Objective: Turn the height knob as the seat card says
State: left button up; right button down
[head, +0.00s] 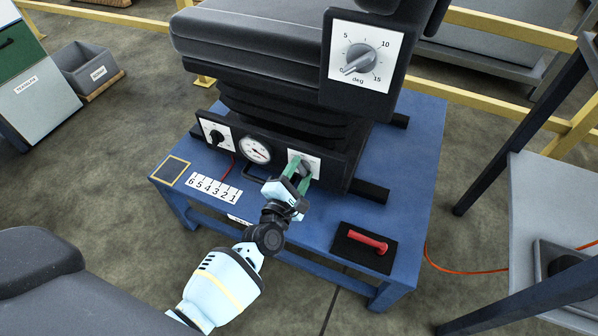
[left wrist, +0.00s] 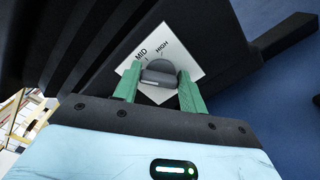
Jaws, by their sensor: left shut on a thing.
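The height knob (left wrist: 158,76) is grey and round with a raised grip bar. It sits on a white plate (left wrist: 190,70) marked MID and HIGH in the left wrist view; any other mark is hidden. In the head view this plate (head: 315,160) is at the right of the seat base's front panel. My left gripper (head: 297,176) has its green fingers shut on the knob, one on each side. The exact knob setting is hard to read. I cannot make out a readable seat card. My right gripper is not in view.
A pressure gauge (head: 255,149) and a black knob (head: 216,135) are left on the panel. A deg dial (head: 361,57) is higher on the seat. On the blue trolley (head: 300,228) lie a numbered strip (head: 213,188) and a red handle (head: 367,241) on a black mat.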

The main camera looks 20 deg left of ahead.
pick_arm(q)
jog(key=m, duration=0.4)
jog(key=shift+d+m+p, duration=0.1)
jog(key=shift+m+p, duration=0.2)
jog(key=shift+p, duration=0.05)
jog(key=m, duration=0.4)
jog(key=shift+f+m+p, duration=0.1)
jog(key=shift+m+p, duration=0.2)
jog(key=shift+p, duration=0.1)
jog(key=m, duration=0.3)
jog(key=shift+f+p, duration=0.1)
jog(key=shift+p, duration=0.2)
jog(key=m, duration=0.3)
jog(key=shift+f, duration=0.1)
jog(key=shift+m, duration=0.3)
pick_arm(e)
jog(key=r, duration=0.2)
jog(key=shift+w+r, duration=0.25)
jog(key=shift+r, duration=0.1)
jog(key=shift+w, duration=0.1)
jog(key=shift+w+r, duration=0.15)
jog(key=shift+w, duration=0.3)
